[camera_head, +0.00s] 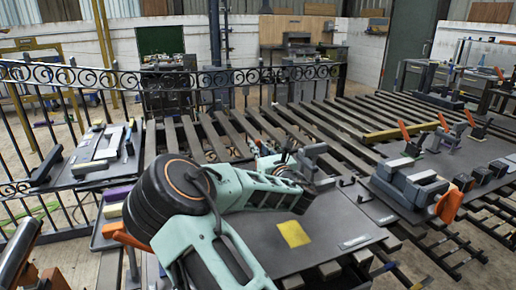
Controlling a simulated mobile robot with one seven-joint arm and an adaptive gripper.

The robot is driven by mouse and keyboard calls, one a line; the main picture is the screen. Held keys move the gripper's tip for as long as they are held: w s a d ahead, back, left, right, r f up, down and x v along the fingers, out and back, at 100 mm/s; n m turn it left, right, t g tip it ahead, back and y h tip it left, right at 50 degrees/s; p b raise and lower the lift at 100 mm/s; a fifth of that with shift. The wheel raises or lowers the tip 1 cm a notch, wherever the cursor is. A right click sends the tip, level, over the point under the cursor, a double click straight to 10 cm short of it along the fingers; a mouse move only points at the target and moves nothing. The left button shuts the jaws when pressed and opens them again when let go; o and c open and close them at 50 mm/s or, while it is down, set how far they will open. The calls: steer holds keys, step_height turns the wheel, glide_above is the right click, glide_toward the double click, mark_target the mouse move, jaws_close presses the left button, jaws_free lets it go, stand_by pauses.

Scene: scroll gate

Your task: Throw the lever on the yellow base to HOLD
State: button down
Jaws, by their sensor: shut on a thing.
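My gripper (292,165) is at the end of my pale green arm, low over the left part of a dark grey bench plate (340,215). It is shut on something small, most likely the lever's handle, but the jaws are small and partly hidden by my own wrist. A grey block-like fixture (316,151) stands just beyond and to the right of the jaws. A flat yellow square (293,233) lies on the plate in front of my gripper.
On the right, a dark plate carries grey fixtures (410,183) and several orange-handled levers (443,122). A scrolled iron railing (100,78) runs along the left and back. A tray of parts (103,150) stands at left.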

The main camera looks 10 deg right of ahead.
mark_target(259, 147)
steer(key=shift+s+f+t+b, duration=0.2)
steer(key=shift+f+t+b, duration=0.1)
steer(key=shift+b, duration=0.7)
steer(key=s+t+b, duration=0.1)
steer(key=b, duration=0.3)
steer(key=s+t+b, duration=0.1)
steer(key=b, duration=0.3)
steer(key=shift+d+f+y, duration=0.1)
steer(key=shift+d+y, duration=0.15)
steer(key=shift+y, duration=0.05)
steer(key=s+t+b, duration=0.1)
steer(key=b, duration=0.2)
steer(key=shift+d, duration=0.1)
steer(key=shift+t, duration=0.3)
steer(key=c, duration=1.9)
jaws_free()
steer(key=shift+r, duration=0.2)
steer(key=shift+c, duration=0.2)
